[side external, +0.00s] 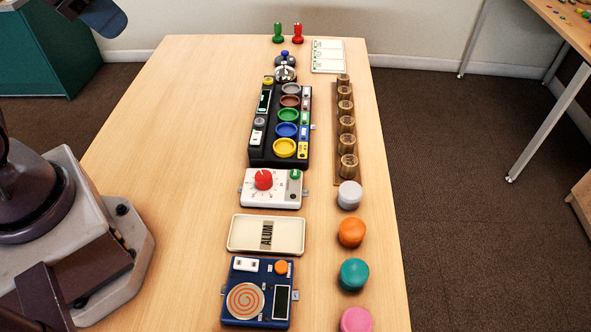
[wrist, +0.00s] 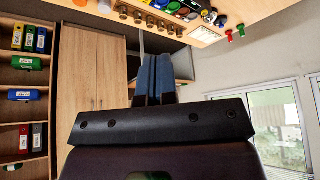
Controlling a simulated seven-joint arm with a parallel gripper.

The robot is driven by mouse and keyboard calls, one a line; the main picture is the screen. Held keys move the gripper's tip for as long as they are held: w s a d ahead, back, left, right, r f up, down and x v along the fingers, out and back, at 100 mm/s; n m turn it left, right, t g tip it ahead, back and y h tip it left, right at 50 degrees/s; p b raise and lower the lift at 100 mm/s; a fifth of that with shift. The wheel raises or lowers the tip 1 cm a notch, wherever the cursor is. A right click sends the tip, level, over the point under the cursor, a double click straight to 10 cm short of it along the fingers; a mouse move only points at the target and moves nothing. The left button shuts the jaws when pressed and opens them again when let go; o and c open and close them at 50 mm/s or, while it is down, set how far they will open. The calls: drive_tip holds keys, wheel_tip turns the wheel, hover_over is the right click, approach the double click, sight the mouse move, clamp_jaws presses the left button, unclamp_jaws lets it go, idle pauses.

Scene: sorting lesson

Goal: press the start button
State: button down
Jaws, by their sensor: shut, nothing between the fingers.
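A white box (side external: 246,187) on the table carries a red dial knob (side external: 263,179) and a small green button (side external: 295,174). A dark blue device (side external: 240,269) nearer the camera has an orange button (side external: 281,267), a round orange spiral plate and a dark display. No label that I can read says which button is the start button. My gripper (wrist: 153,80) shows in the wrist view with its blue fingers together and nothing between them. It is raised, away from the table and touching none of the devices.
A black unit (side external: 266,155) holds several coloured round dishes. A cream tray (side external: 235,233) labelled ALUM lies between the boxes. Wooden rack (side external: 337,169) with jars and coloured pucks (side external: 351,232) line the right side. Green and red pegs (side external: 278,34) stand far back.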

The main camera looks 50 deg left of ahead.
drive_tip(key=m+t+h, duration=0.1)
drive_tip(key=m+t, duration=0.2)
drive_tip(key=m, duration=0.8)
hover_over(296, 175)
wheel_tip(296, 175, down, 21)
drive_tip(key=shift+f, duration=0.1)
drive_tip(key=shift+f, duration=4.45)
